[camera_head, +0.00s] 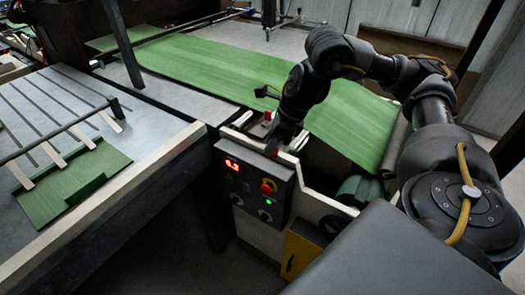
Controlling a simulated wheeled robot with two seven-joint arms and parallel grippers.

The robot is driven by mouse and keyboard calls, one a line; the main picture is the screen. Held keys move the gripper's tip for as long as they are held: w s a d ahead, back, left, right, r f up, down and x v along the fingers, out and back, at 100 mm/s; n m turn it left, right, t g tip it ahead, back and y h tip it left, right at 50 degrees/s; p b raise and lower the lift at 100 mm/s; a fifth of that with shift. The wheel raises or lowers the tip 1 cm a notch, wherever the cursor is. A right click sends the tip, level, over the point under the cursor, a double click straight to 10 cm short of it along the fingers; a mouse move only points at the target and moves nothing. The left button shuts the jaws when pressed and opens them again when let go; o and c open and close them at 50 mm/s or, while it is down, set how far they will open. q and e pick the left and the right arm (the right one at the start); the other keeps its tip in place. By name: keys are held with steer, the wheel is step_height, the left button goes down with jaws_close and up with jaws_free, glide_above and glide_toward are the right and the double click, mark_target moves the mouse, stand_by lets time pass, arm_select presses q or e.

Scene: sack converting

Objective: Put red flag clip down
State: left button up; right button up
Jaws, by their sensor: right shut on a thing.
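My right gripper (273,146) points down just above the top edge of the control box, at the front of the machine. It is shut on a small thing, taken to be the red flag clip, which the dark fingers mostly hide. A small red spot (268,116) shows beside the gripper, over a pale tray; I cannot tell whether it is part of the clip. My left gripper is out of view.
The control box (253,180) has a red display and a red stop button (268,186). A green sheet (240,72) runs across the machine behind my arm. A slatted table (75,112) with a folded green piece (75,180) stands left.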

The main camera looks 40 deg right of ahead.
steer(key=w+f, duration=0.2)
steer(key=w+d+f+b, duration=0.1)
steer(key=w+f, duration=0.1)
steer(key=w+d+f, duration=0.1)
steer(key=w+f, duration=0.1)
steer(key=shift+w+d+f, duration=0.1)
steer(key=shift+w+f, duration=0.05)
steer(key=shift+f, duration=0.05)
steer(key=shift+w+d+f+b, duration=0.1)
steer(key=shift+f+b, duration=0.05)
steer(key=shift+f, duration=0.8)
steer(key=shift+w+f+b, duration=0.1)
steer(key=shift+f+b, duration=0.05)
steer(key=shift+f, duration=0.75)
steer(key=shift+f, duration=0.15)
steer(key=o, duration=0.7)
